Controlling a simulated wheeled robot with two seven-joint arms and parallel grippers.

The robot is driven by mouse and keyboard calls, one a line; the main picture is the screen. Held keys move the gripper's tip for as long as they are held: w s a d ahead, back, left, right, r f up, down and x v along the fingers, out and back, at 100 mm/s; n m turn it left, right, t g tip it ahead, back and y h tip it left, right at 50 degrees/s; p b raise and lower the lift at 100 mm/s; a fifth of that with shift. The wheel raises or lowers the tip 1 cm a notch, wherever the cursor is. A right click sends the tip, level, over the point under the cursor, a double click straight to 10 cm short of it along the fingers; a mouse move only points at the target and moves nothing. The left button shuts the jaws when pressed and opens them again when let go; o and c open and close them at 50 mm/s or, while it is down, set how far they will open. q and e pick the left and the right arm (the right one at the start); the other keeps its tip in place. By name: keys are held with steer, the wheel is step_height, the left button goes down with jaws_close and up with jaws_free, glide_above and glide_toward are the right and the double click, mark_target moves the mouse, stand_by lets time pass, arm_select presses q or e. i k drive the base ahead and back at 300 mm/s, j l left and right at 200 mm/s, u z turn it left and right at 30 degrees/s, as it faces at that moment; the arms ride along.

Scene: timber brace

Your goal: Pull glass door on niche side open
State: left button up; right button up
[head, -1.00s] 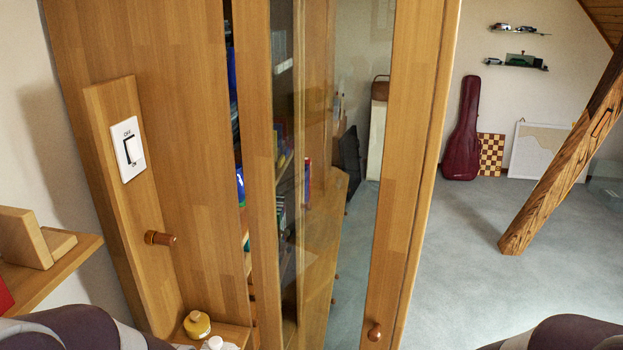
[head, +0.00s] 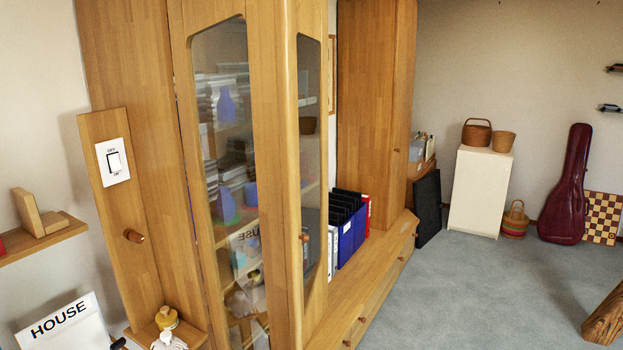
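A tall wooden cabinet stands left of centre. Its broad glass panel (head: 222,110) faces me, with shelves showing and the HOUSE sign reflected in it. To the right is a narrow glass door (head: 311,120) beside the niche, seen steeply from the side. A small round wooden knob (head: 305,237) sits on this door's frame. I cannot tell how far the door stands from the cabinet. A thin dark gap runs along the broad panel's left edge. Neither of my grippers is in view.
Blue binders (head: 349,240) stand in the niche above wooden drawers (head: 385,275). A light switch (head: 113,161) and a peg (head: 133,236) are on the left board. Carpet at right is open, with a timber brace (head: 608,318) at the edge.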

mark_target(310, 18)
steer(key=z, duration=0.65)
steer(key=i+l+z, duration=0.2)
steer(key=i, duration=1.85)
steer(key=i+u, duration=0.2)
steer(key=u, duration=0.2)
steer(key=i+u, duration=0.25)
steer(key=u, duration=0.15)
steer(key=i+l+u, duration=0.15)
steer(key=u, duration=0.25)
